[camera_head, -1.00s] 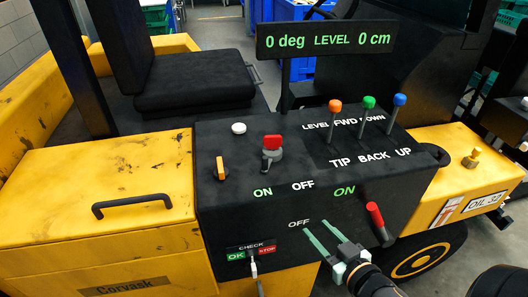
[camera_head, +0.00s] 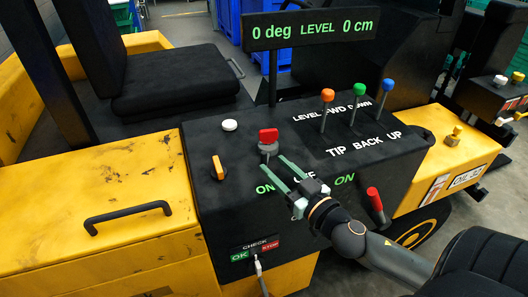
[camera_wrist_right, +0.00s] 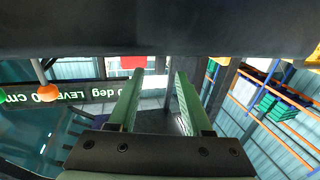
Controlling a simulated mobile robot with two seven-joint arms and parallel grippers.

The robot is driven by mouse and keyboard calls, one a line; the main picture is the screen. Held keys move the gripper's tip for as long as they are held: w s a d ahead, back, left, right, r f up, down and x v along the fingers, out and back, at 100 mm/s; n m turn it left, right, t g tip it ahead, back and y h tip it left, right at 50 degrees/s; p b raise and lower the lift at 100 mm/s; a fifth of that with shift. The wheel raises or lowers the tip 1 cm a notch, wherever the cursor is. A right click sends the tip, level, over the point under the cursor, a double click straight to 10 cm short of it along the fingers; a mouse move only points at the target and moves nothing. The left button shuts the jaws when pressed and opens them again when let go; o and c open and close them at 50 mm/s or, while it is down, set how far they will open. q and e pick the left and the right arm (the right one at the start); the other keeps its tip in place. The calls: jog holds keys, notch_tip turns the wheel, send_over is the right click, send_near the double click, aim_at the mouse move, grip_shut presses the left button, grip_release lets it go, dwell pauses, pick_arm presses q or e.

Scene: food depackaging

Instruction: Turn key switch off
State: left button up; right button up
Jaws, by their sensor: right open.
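The key switch (camera_head: 268,142) has a red, key-like handle on a grey round base and stands on the black console (camera_head: 222,205). My right gripper (camera_head: 276,168) has two green fingers, spread apart and empty, just in front of and below the switch. Its fingers cover part of the green ON and white OFF labels. In the right wrist view, a red block (camera_wrist_right: 133,62), which looks like the handle, shows close to the left fingertip of the right gripper (camera_wrist_right: 159,75). I cannot tell whether they touch. My left gripper is out of view.
An orange knob (camera_head: 217,168) and a white button (camera_head: 229,125) sit left of the switch. Orange, green and blue levers (camera_head: 358,105) rise to the right, with a red lever (camera_head: 375,199) in front. The level display (camera_head: 311,29) stands behind.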

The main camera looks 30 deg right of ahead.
aim_at(266, 158)
jog(key=shift+w+p, duration=0.5)
jog(key=shift+w, duration=2.2)
jog(key=shift+a, duration=0.1)
grip_shut()
